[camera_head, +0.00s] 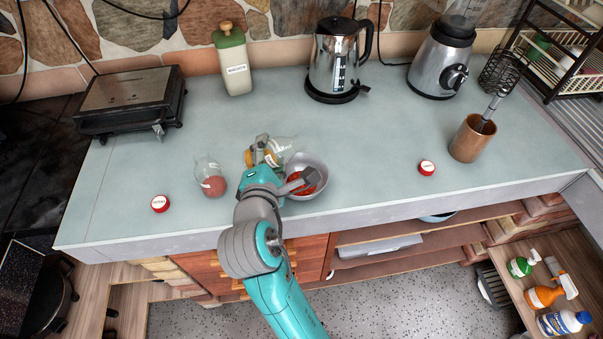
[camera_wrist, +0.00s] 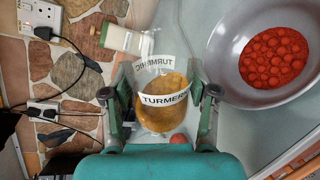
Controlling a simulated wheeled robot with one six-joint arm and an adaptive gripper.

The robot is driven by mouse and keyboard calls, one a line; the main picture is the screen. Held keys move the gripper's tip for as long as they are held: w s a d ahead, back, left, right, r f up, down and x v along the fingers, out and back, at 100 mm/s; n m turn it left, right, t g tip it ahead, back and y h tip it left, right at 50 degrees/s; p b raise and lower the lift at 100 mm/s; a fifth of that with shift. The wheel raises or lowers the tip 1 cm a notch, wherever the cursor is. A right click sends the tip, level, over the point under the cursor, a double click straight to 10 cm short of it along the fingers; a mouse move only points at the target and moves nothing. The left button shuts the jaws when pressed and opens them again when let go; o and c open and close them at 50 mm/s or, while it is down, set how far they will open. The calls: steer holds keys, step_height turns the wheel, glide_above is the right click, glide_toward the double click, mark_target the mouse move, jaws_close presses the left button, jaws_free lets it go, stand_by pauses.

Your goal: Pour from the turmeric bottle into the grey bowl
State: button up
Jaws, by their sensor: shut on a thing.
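The turmeric bottle (camera_wrist: 163,100) is clear glass with a white TURMERIC label and yellow-brown powder inside. My gripper (camera_wrist: 160,84) is shut on it, one finger on each side. In the head view the bottle (camera_head: 282,149) is held above the counter, looks tilted, and is partly hidden by my gripper (camera_head: 266,155). The grey bowl (camera_head: 317,162) stands just right of my gripper, partly covered by my arm. In the wrist view the bowl (camera_wrist: 226,88) is at the upper right and holds red round pieces. I see no powder falling.
A glass jar of red powder (camera_head: 213,184) stands left of my gripper. A grill (camera_head: 130,100), green-topped bottle (camera_head: 233,60), kettle (camera_head: 337,60), blender (camera_head: 441,60) and copper utensil pot (camera_head: 470,140) stand further off.

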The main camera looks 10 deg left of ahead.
steer(key=shift+a+f+m+y+p, duration=0.1)
steer(key=shift+f+m+y+p, duration=0.2)
steer(key=shift+f+m, duration=0.45)
stand_by(1.9)
steer(key=shift+a+r+m+g+y+p, duration=0.3)
steer(key=shift+r+m+y+p, duration=0.1)
steer(key=shift+r+m, duration=0.3)
stand_by(1.8)
steer(key=shift+d+f+m, duration=0.15)
steer(key=shift+f+m, duration=0.1)
steer(key=shift+m, duration=0.5)
stand_by(2.1)
